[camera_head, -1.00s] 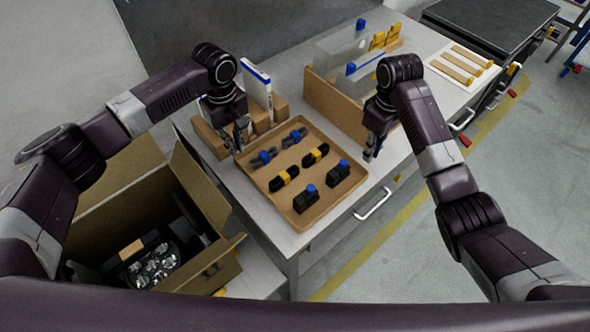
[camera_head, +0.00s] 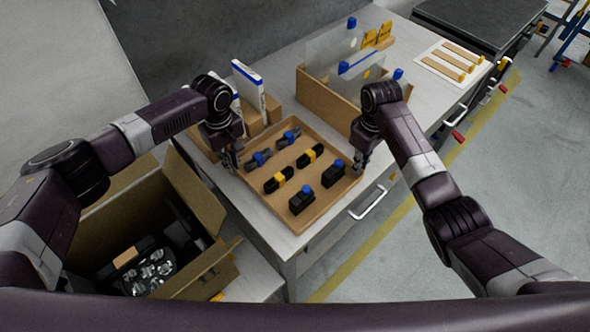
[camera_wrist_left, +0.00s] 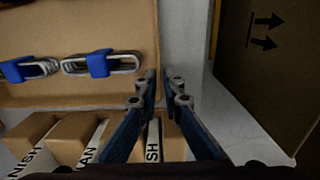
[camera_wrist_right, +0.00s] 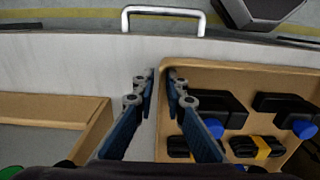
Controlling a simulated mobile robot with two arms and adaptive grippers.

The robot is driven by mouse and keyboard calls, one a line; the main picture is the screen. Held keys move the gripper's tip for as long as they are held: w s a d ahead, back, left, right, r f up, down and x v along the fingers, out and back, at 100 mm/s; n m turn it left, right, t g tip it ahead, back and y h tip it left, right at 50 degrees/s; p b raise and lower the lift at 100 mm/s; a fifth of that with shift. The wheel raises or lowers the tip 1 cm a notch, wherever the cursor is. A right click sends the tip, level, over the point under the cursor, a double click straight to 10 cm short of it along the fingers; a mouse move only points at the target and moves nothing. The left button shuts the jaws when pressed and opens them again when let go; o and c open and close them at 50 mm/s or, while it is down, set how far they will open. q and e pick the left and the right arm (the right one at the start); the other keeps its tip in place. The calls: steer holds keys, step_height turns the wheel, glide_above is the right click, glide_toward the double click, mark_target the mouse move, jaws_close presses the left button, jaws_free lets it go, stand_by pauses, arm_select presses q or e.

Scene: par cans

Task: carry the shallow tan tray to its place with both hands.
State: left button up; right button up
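The shallow tan tray (camera_head: 270,218) sits level on the grey worktable, holding several black and grey items with blue or yellow bands and knobs. My left gripper (camera_head: 229,162) is at its left wall, which also shows in the left wrist view (camera_wrist_left: 80,90). My right gripper (camera_head: 363,163) is at the opposite, right wall; the tray also shows in the right wrist view (camera_wrist_right: 230,75). In both wrist views the fingertips stand close together, one on each side of the thin wall, and appear shut on it. The contact itself is partly hidden.
An open cardboard box (camera_head: 195,185) with a lamp inside stands at the lower left. Tan blocks and white-blue binders (camera_head: 248,85) stand behind the tray. A wooden divider with clear panels (camera_head: 322,100) is close behind. A white mat with wooden strips (camera_head: 447,65) lies farther right.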

arm_select(q)
steer(key=shift+f, duration=0.45)
arm_select(e)
steer(key=shift+f, duration=0.45)
arm_select(q)
jaws_close()
arm_select(e)
jaws_close()
arm_select(q)
steer(key=shift+w+r, duration=0.15)
steer(key=shift+r, duration=0.05)
arm_select(e)
steer(key=shift+w+r, duration=0.1)
steer(key=shift+r, duration=0.1)
